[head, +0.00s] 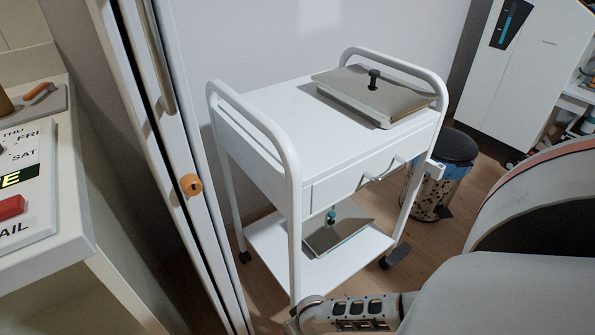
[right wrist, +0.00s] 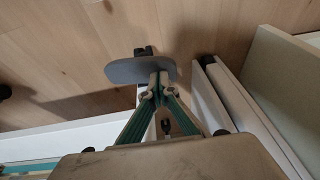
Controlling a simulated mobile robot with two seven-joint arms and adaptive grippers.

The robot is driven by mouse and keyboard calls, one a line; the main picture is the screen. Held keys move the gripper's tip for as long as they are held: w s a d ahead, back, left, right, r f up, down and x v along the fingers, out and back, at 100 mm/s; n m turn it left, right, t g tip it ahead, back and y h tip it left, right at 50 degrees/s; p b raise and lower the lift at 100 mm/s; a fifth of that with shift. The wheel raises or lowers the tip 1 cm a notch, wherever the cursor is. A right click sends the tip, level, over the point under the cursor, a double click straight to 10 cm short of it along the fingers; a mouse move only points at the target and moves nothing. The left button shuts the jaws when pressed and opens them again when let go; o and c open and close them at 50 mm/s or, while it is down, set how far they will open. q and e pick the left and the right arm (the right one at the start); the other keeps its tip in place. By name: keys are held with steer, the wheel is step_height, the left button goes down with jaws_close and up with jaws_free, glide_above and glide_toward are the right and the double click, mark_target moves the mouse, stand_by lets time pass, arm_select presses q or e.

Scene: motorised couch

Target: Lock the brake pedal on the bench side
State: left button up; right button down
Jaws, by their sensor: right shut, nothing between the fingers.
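The white trolley (head: 262,100) stands on casters beside the open door. In the right wrist view a flat grey brake pedal (right wrist: 122,71) with rounded ends sticks out at a dark caster (right wrist: 144,51) on the wooden floor. My right gripper (right wrist: 157,80) is shut and empty, its fingertips overlapping the pedal's near edge; I cannot tell if they touch. In the head view my right arm (head: 350,312) covers the trolley's near corner, hiding this pedal. Another dark pedal (head: 396,255) shows at the right front caster. My left gripper is out of view.
A bench (head: 50,240) with a lettered board stands at the left. A white door edge (head: 185,140) with an orange knob lies between it and the trolley. A pedal bin (head: 432,190) stands behind the trolley's right side. A flat grey-topped box (head: 375,92) lies on top.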

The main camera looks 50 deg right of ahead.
steer(key=shift+h+p, duration=0.3)
steer(key=shift+p, duration=0.15)
steer(key=shift+w+a+p, duration=0.1)
steer(key=shift+a+p, duration=0.1)
steer(key=shift+p, duration=0.15)
steer(key=shift+a+f+h+p, duration=0.2)
steer(key=shift+h+p, duration=0.15)
steer(key=shift+h, duration=0.25)
steer(key=shift+a+f+g+h, duration=0.1)
steer(key=shift+f+g+h, duration=0.2)
steer(key=shift+g, duration=0.1)
steer(key=shift+f, duration=0.1)
steer(key=shift+a+f, duration=0.15)
steer(key=shift+f, duration=0.1)
steer(key=shift+a+f, duration=0.1)
steer(key=shift+f, duration=0.1)
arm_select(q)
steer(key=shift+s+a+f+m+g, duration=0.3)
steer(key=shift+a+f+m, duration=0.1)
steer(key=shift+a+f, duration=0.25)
